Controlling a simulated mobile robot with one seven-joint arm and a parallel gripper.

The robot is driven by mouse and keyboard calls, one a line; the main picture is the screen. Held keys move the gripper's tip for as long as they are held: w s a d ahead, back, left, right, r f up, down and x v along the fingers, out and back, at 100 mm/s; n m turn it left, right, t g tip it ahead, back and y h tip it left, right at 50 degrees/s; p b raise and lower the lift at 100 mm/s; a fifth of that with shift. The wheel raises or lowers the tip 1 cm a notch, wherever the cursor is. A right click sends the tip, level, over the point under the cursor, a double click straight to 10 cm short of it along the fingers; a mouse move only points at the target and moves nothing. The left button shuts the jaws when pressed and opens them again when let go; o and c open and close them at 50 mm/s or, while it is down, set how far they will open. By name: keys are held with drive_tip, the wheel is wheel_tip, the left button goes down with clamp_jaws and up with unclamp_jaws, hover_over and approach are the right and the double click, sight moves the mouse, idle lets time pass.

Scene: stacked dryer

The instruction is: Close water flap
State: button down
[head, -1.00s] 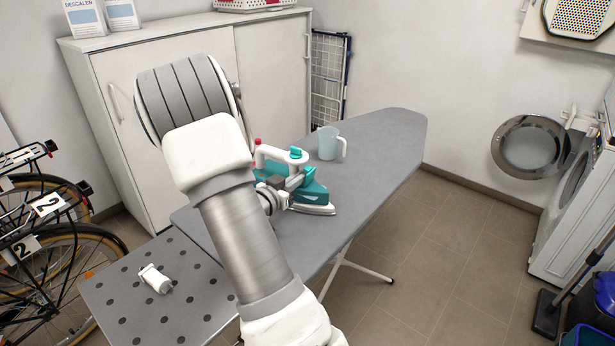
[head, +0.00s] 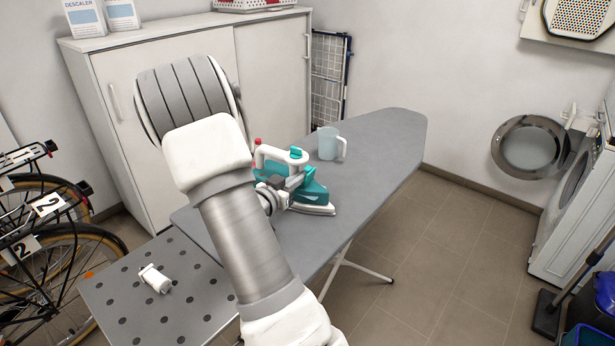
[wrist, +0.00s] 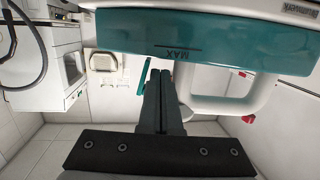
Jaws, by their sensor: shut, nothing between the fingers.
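The teal and white steam iron (head: 308,192) rests on the ironing board, soleplate down. In the wrist view its teal water tank (wrist: 205,38), marked MAX, fills the top, with the white handle (wrist: 215,108) below. A narrow teal piece (wrist: 143,76), apparently the water flap, stands out at a slant from the tank's edge. My gripper (wrist: 160,72) is shut and empty. Its dark fingertips are just right of this teal piece and close to the tank; I cannot tell whether they touch. In the head view my arm hides part of the iron and most of the gripper.
A clear blue cup (head: 328,143) stands behind the iron on the grey ironing board (head: 385,140). The board's right end is clear. A white cabinet (head: 165,95) stands behind.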

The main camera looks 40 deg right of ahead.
drive_tip(key=shift+s+d, duration=0.15)
drive_tip(key=shift+s, duration=0.25)
drive_tip(key=shift+s+d, duration=0.1)
drive_tip(key=shift+s, duration=0.5)
drive_tip(key=shift+s+d+b, duration=0.15)
drive_tip(key=shift+s+b, duration=0.1)
drive_tip(key=shift+s, duration=0.35)
drive_tip(key=shift+s+d+b, duration=0.15)
drive_tip(key=shift+s+b, duration=0.05)
drive_tip(key=shift+s, duration=0.4)
drive_tip(key=shift+f+b, duration=0.35)
drive_tip(key=shift+r, duration=0.1)
drive_tip(key=shift+r+p, duration=1.05)
drive_tip(key=shift+r, duration=0.15)
